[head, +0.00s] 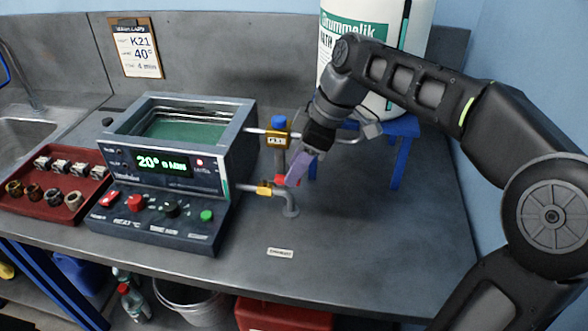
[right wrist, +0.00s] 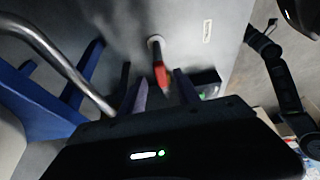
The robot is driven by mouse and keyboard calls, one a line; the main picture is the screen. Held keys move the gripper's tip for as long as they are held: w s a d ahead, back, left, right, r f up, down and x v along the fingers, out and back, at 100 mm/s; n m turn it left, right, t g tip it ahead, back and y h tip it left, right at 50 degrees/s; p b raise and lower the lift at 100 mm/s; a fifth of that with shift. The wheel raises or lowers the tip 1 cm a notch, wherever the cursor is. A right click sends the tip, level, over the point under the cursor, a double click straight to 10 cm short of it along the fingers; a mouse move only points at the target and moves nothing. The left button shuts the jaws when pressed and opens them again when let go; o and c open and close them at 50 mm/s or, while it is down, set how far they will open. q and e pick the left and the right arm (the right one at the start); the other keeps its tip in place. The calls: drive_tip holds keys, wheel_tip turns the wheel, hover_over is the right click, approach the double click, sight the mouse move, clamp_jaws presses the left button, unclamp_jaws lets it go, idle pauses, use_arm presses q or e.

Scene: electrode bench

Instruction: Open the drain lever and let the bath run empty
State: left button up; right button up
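The bath (head: 147,108) is an open grey tank with green liquid (head: 185,130) in it. A drain pipe (head: 290,203) with a yellow tag leaves its right side and turns down to the bench. The red drain lever (head: 280,180) sits by this pipe, partly hidden by my right gripper (head: 294,172). In the right wrist view the red lever (right wrist: 160,76) shows between the two spread fingers of my right gripper (right wrist: 160,92); I cannot tell whether they touch it. A dark arm at the right of that view seems to be my left one; its gripper (right wrist: 262,35) is too small to read.
A white drum (head: 338,25) rests on a blue stand (head: 400,130). A red tray (head: 50,203) with several small parts lies left of the control panel.

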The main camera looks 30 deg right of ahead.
drive_tip(key=v, duration=0.6)
drive_tip(key=shift+s, duration=0.1)
idle(0.4)
